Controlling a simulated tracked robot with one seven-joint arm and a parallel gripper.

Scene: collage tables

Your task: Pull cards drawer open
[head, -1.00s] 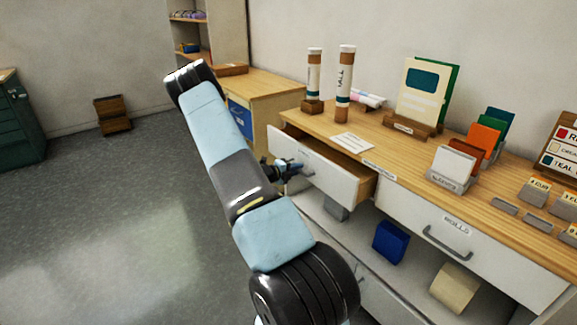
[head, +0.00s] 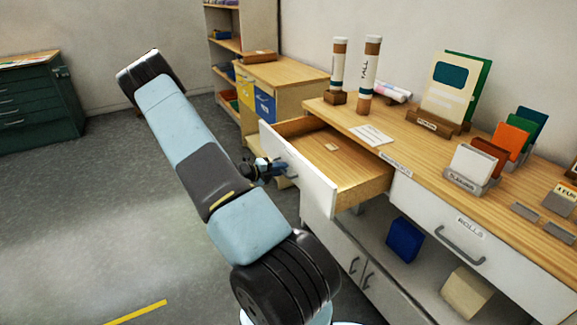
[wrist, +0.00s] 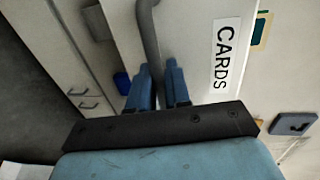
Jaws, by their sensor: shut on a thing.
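The cards drawer (head: 315,192) stands well out from the wooden-topped counter in the head view, with its bare wooden inside showing and a small pale piece lying in it. In the wrist view its white front carries a CARDS label (wrist: 226,54) and a grey bar handle (wrist: 150,45). My gripper (wrist: 158,78) is shut on the handle, with its blue fingers on either side of the bar. In the head view my gripper (head: 280,168) is at the drawer front, partly hidden by my arm.
The rolls drawer (head: 480,262) beside it is shut. A blue box (head: 404,240) sits on the shelf below. Open floor (head: 90,230) lies to the left.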

